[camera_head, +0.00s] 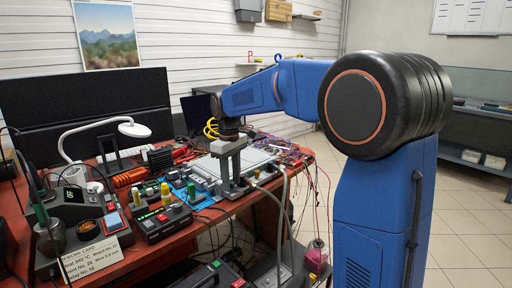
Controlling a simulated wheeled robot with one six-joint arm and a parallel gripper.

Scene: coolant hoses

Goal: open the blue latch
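My grey gripper (232,187) points down over the right part of the red-brown workbench (190,225), at the silver flat unit (255,160). Its fingers come down close to the hose ends there. Their tips are small and dark against the clutter, so I cannot tell whether they are open or shut. Two pale grey hoses (284,205) run from this spot over the bench's front edge. I cannot make out the blue latch; it is too small or hidden near the gripper. Blue parts (180,191) lie on the bench left of the gripper.
A black and red instrument (160,222), a soldering station (82,228) with a card (97,256), and a white lamp (133,129) crowd the bench's left side. Thin loose cables hang at its right edge (318,180). The tiled floor (470,225) to the right is clear.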

